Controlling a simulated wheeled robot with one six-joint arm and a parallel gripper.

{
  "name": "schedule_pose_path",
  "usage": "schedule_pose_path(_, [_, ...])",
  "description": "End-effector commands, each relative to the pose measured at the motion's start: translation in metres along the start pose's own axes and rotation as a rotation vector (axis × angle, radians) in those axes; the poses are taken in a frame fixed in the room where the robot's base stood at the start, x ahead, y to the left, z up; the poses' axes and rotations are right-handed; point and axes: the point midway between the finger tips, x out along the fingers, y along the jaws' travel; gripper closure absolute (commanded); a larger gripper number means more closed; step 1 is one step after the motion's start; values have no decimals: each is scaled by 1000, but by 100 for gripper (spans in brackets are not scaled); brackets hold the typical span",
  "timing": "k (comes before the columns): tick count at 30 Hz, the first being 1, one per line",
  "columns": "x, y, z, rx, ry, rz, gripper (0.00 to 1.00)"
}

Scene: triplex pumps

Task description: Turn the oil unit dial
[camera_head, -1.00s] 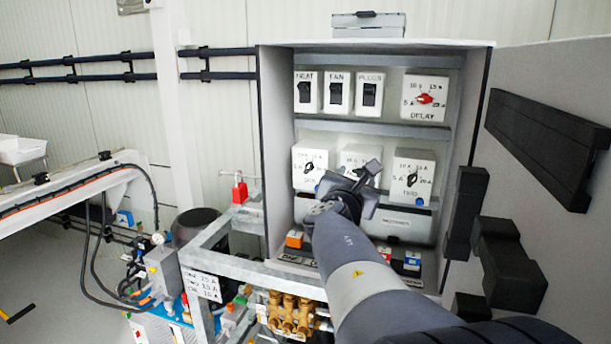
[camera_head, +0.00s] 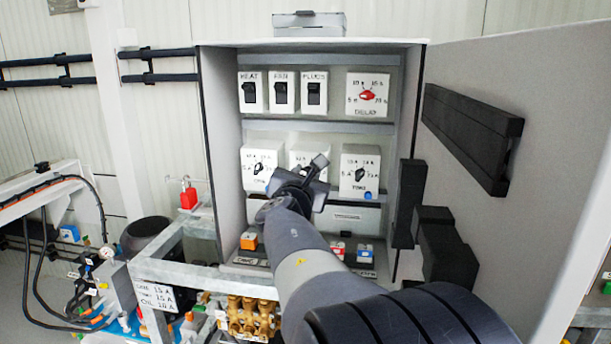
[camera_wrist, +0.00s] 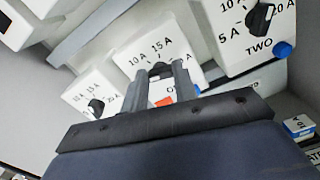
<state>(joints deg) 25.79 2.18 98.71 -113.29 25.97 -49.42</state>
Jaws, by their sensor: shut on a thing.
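My gripper (camera_head: 312,178) is at the middle dial of the lower row in the open cabinet. In the wrist view my gripper (camera_wrist: 160,78) has its two fingers on either side of that dial's black knob (camera_wrist: 160,69), shut on it. The dial's white box (camera_head: 299,156) is marked 10 A and 15 A along its top.
The dial marked TWO (camera_head: 360,171) stands close on the right, another dial box (camera_head: 258,170) on the left. Above are several switches and the red DELAY dial (camera_head: 367,95). The open cabinet door (camera_head: 540,150) with black blocks bounds the right side. Brass pump parts (camera_head: 252,315) lie below.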

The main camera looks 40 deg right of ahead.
Motion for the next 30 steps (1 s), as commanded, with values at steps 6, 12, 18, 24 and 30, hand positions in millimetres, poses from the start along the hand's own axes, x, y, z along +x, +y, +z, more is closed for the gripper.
schedule_pose_path(6, [0, 0, -1, 11, 0, 0, 96])
schedule_pose_path(12, [0, -1, -3, 77, -1, 1, 96])
schedule_pose_path(18, [0, -2, -4, 215, -2, 1, 96])
schedule_pose_path(24, [0, -3, -5, 394, -2, 2, 96])
schedule_pose_path(30, [0, -3, -5, 568, -1, 1, 96])
